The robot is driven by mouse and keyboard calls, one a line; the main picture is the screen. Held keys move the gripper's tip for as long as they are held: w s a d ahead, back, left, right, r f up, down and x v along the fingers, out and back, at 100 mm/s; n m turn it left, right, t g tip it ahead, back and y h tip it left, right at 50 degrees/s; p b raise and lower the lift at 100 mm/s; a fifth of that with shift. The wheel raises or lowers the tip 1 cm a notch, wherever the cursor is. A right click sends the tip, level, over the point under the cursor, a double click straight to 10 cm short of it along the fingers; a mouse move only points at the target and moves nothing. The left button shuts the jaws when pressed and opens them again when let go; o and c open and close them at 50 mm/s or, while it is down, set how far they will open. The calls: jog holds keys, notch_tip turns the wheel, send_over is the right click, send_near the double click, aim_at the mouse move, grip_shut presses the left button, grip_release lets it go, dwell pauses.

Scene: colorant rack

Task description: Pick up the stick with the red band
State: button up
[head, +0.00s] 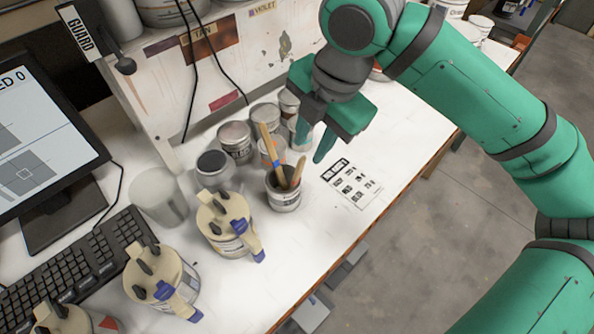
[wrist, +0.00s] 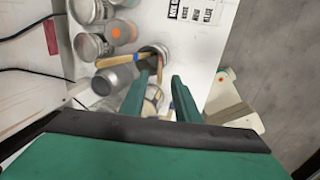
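A small open can (head: 284,200) stands on the white bench and holds wooden sticks leaning out of its mouth. The longer stick (head: 266,145) leans left and has a blue band; it also shows in the wrist view (wrist: 122,58). A shorter brown stick (head: 298,170) leans right; it shows in the wrist view (wrist: 160,70) beside a fingertip. I cannot make out a clear red band on it. My gripper (head: 312,143) is open and empty, above and behind the can in the head view. In the wrist view its fingers (wrist: 164,78) point toward the can's mouth.
Several paint cans (head: 236,140) stand behind the can. A beige-lidded pitcher (head: 228,222) and a grey cup (head: 212,168) stand to its left. A printed sheet (head: 352,184) lies to the right on clear bench, near the front edge. A keyboard (head: 90,265) lies at left.

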aim_at(301, 169)
jog(key=x, duration=0.5)
jog(key=shift+s+a+f, duration=0.2)
jog(key=shift+x, duration=2.25)
grip_shut()
